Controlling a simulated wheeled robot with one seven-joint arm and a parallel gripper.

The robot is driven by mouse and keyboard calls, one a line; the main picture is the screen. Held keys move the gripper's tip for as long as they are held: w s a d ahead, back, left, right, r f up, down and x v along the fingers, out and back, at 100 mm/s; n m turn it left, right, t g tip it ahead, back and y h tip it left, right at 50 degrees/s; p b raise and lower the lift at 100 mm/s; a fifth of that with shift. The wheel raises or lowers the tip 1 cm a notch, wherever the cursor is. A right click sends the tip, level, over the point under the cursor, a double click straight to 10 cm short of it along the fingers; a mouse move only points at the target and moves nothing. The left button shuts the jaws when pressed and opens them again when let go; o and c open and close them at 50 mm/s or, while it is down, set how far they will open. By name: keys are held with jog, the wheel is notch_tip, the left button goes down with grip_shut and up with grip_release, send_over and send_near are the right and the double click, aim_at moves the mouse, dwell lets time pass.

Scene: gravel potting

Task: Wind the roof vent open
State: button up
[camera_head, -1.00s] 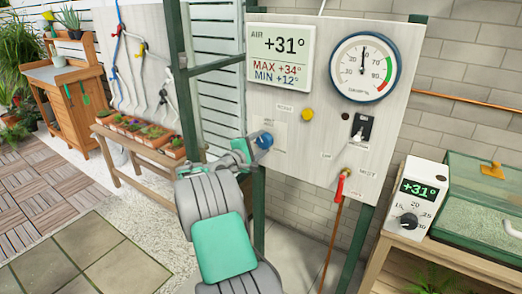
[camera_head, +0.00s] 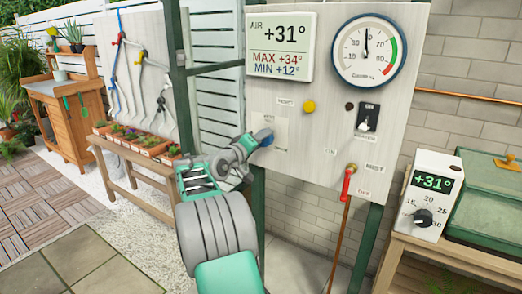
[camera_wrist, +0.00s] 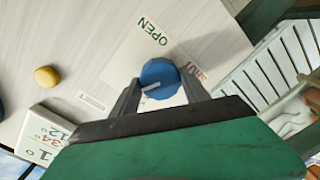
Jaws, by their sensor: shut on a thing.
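A blue knob (camera_head: 266,138) sits on a pale plate on the upright control panel (camera_head: 330,140). In the wrist view the blue knob (camera_wrist: 160,79) shows a white pointer line, with the words OPEN and SHUT on the plate (camera_wrist: 143,48) around it. The pointer lies away from both words, towards the lower left. My gripper (camera_wrist: 160,90) has one finger on each side of the knob and is shut on it. In the head view my gripper (camera_head: 252,143) reaches the panel from the left, and its fingers are hard to make out.
The panel also bears a yellow button (camera_head: 309,107), a black switch (camera_head: 367,118), a red-handled valve (camera_head: 348,184), a display (camera_head: 281,46) and a round gauge (camera_head: 367,50). A green post (camera_head: 178,80) stands close to my arm. A bench with potted plants (camera_head: 135,145) is at left.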

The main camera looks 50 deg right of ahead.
jog(key=m+b, duration=0.4)
jog(key=b, duration=0.1)
jog(key=m+b, duration=0.3)
jog(key=shift+s+f, duration=0.1)
jog(key=shift+f, duration=0.3)
jog(key=shift+r+m+b, duration=0.15)
jog(key=shift+m+b, duration=1.05)
jog(key=shift+m, duration=0.15)
jog(key=shift+r+m+b, duration=0.1)
jog(key=shift+m+b, duration=1.05)
jog(key=shift+m, duration=0.2)
jog(key=shift+r, duration=0.1)
jog(key=o, duration=1.4)
jog(key=shift+c, duration=0.2)
